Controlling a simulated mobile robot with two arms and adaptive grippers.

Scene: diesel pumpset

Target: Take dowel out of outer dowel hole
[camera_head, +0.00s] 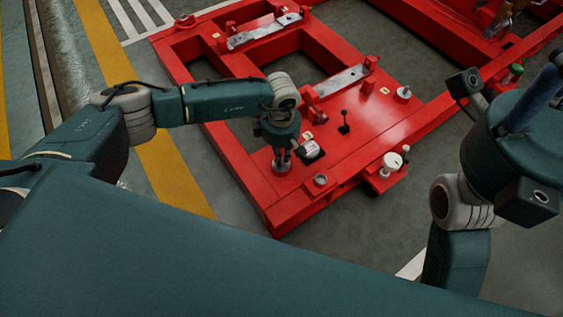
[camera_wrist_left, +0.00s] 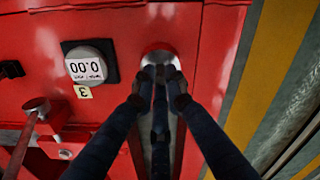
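My left gripper (camera_head: 282,163) points down at the near-left part of the red frame (camera_head: 248,176). In the left wrist view its dark fingers (camera_wrist_left: 160,78) come close together over a round, pale-rimmed metal fitting (camera_wrist_left: 158,57) set in the red plate. The fingertips cover most of this fitting. I cannot make out a separate dowel between them, nor whether they grip anything. On the right of the head view, my right arm is raised; a blue finger-like part (camera_head: 533,100) shows there, but the fingertips are not clear.
A black-framed display (camera_wrist_left: 88,66) reading 0.00 lies beside the fitting, with a tag marked 3 (camera_wrist_left: 83,92). A black lever (camera_head: 345,122), a grey-topped boss (camera_head: 320,180) and a white-capped post (camera_head: 392,160) stand on the red frame. Grey floor is clear at the front.

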